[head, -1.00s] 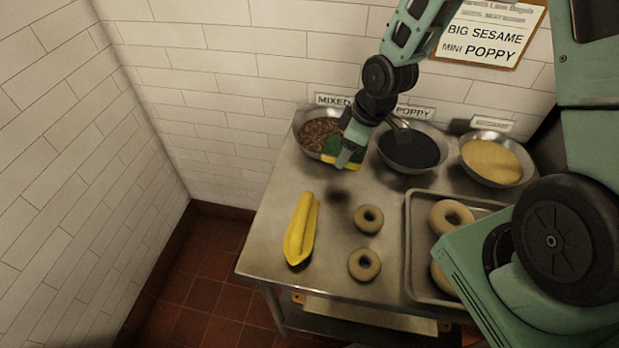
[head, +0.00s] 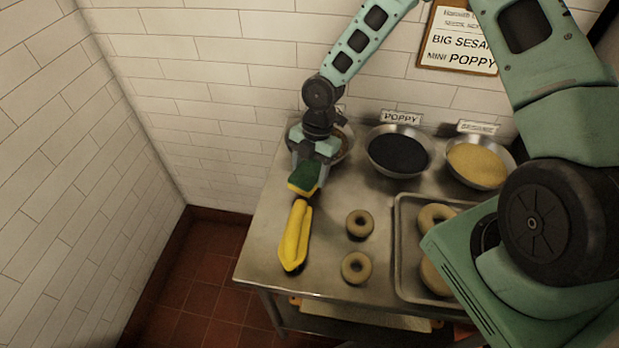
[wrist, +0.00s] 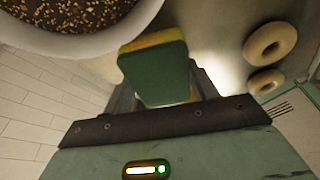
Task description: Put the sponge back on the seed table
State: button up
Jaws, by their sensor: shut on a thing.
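The sponge (head: 304,178) is green on one side and yellow on the other. My gripper (head: 309,172) is shut on it and holds it over the left part of the steel seed table (head: 330,268), in front of the mixed-seed bowl. In the wrist view the sponge (wrist: 158,70) sits between the fingers, green side toward the camera. In the head view it appears just behind the far end of a yellow, folded-looking item (head: 295,236) on the table. The gap between sponge and tabletop is hard to judge.
The mixed-seed bowl (wrist: 75,35) is close beside the sponge. Poppy (head: 398,152) and sesame (head: 478,165) bowls stand along the back. Two bagels (head: 359,223) (head: 356,268) lie at the table's middle, and a tray (head: 399,250) with bagels is at the right. Bare steel lies between.

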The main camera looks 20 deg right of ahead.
aim_at(309, 180)
jog(key=shift+f+p, duration=0.4)
jog(key=shift+f, duration=1.5)
jog(key=o, duration=0.9)
